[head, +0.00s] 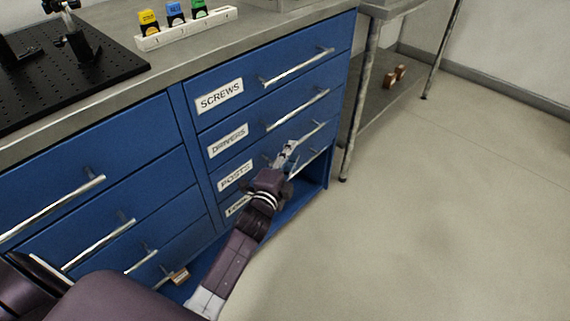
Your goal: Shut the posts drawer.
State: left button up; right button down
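The posts drawer (235,175) is the third one down in the right column of the blue cabinet. Its front looks about flush with the drawers above, though my arm hides part of it and a small gap cannot be ruled out. Its bar handle (312,134) shows just beyond my gripper. My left gripper (286,153) is at the posts drawer's front, close to the handle; whether it touches is unclear. Its fingers are too small to tell open from shut. My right gripper is not in view.
Above are the screws drawer (219,97) and drivers drawer (228,140). A partly hidden drawer lies below. A metal shelf table (375,100) stands right; the floor (430,220) is clear.

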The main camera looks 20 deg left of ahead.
pick_arm(q)
jog(key=s, duration=0.5)
jog(key=shift+s+r, duration=0.2)
dwell(0.3)
